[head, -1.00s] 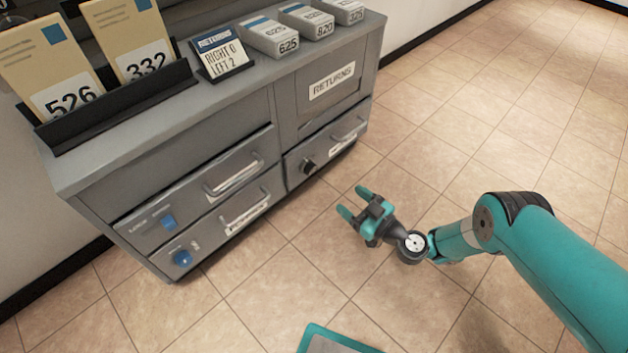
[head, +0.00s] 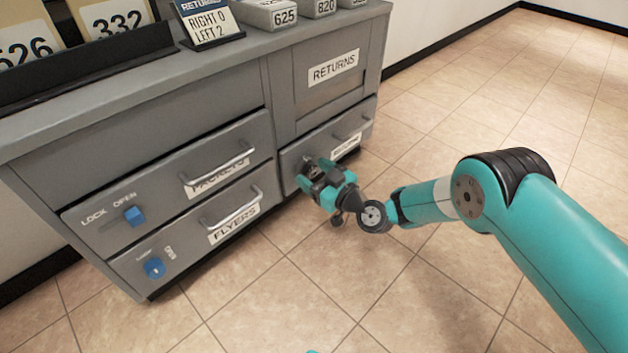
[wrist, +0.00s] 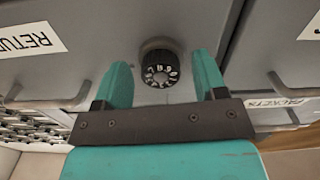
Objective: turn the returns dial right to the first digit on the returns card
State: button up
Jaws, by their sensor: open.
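The returns dial is a black round knob (wrist: 160,70) with white digits around its face, on the front of the returns drawer (head: 358,126). In the wrist view it sits ahead of and between the two teal fingers of my gripper (wrist: 162,82); contact cannot be told. In the head view my gripper (head: 318,168) is open in front of that drawer and mostly hides the dial. The returns card (head: 207,22) stands in a dark holder on the cabinet top and reads "RIGHT 0, LEFT 2". Which digit is at the dial's mark is not clear.
The packets drawer (head: 180,175) has a blue slider (head: 134,216), and the flyers drawer (head: 200,236) below it has a blue knob (head: 155,268). Their handles stick out left of my gripper. The tiled floor (head: 450,110) to the right is clear.

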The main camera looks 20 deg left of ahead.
jog(key=shift+w+a, duration=0.1)
jog(key=shift+a, duration=0.05)
jog(key=c, duration=0.9)
jog(key=shift+m, duration=0.3)
jog(key=m+p, duration=0.1)
jog(key=m, duration=0.2)
jog(key=shift+r+m, duration=0.1)
jog(key=shift+m, duration=0.3)
jog(key=m+p, duration=0.1)
jog(key=m, duration=0.4)
jog(key=shift+m, duration=0.3)
jog(key=m, duration=1)
jog(key=shift+r, duration=0.1)
